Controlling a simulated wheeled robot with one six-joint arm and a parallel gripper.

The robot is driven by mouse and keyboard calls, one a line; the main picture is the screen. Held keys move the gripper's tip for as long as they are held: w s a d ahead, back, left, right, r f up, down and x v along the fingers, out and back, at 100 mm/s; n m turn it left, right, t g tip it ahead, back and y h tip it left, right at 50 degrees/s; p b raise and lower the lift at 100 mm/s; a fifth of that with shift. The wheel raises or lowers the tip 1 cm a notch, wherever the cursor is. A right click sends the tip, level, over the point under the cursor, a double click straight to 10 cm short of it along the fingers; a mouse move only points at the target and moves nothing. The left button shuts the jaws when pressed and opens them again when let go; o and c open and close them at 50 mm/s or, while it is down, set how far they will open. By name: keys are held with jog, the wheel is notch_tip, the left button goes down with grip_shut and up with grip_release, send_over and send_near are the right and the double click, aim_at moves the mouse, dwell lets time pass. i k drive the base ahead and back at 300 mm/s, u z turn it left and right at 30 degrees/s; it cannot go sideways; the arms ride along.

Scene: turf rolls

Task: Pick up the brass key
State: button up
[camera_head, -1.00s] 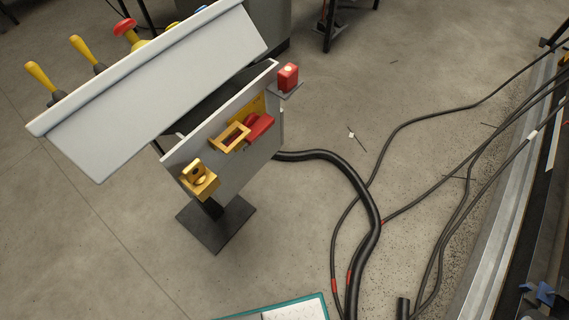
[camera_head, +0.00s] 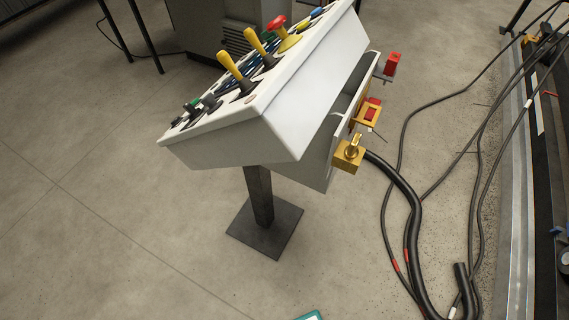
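A brass block (camera_head: 345,157) sticks out from the side of a grey control console. A thin upright brass piece (camera_head: 354,142) stands on it and looks like the brass key, seen nearly edge-on. It is too small to tell whether it sits in a slot or only rests there. Just behind it is a brass frame (camera_head: 361,122) with a red part in it. My gripper is not in view.
The console (camera_head: 240,120) stands on a dark post and square base plate (camera_head: 265,230). Yellow levers (camera_head: 230,65) and a red knob (camera_head: 277,22) rise from its top. Black hoses (camera_head: 410,200) lie on the floor to the right.

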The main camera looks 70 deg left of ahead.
aim_at(351, 151)
jog(key=k, duration=0.4)
jog(key=u, duration=1.75)
jog(key=i, duration=0.5)
jog(key=u, duration=0.1)
